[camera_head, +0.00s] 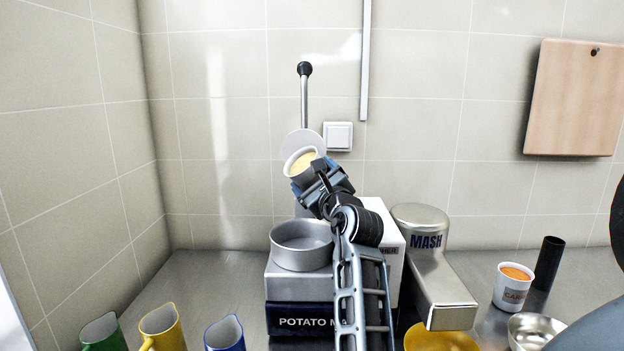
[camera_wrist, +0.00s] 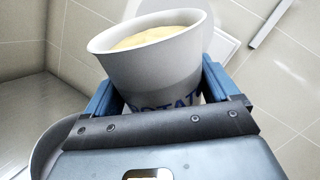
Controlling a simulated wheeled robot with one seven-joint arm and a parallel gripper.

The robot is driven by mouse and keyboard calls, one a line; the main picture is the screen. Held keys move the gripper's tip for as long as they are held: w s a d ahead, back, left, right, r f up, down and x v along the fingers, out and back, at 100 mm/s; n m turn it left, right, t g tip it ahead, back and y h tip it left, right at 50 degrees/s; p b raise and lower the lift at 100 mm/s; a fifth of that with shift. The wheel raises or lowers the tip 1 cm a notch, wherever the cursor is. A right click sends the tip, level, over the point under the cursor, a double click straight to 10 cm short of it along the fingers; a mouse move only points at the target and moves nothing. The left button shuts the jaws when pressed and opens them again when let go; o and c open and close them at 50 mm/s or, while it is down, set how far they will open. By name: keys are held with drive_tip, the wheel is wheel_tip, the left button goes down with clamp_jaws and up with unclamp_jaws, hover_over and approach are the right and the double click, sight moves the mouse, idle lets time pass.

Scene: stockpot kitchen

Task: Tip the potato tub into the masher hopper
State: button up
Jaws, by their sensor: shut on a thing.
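My gripper (camera_head: 316,184) is shut on the potato tub (camera_head: 302,161), a white tub with pale yellow contents. The tub is held up above the counter, a little tilted, behind and above the hopper. In the wrist view the tub (camera_wrist: 155,65) sits between the two blue fingers, and part of its lettering shows. The masher hopper (camera_head: 302,262), a round grey metal bowl, sits on top of the masher (camera_head: 300,316), whose label reads "POTATO MA..." before my arm hides the rest. The contents are still inside the tub.
A metal chute marked MASH (camera_head: 425,242) stands right of the masher above a yellow bowl (camera_head: 440,340). A lever (camera_head: 304,100) rises behind. A white tub with orange contents (camera_head: 514,288) and a black cylinder (camera_head: 549,262) stand right.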

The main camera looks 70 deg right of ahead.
drive_tip(key=shift+s+d+r+n, duration=0.15)
drive_tip(key=shift+n, duration=0.75)
drive_tip(key=shift+t, duration=0.4)
drive_tip(key=shift+n, duration=0.4)
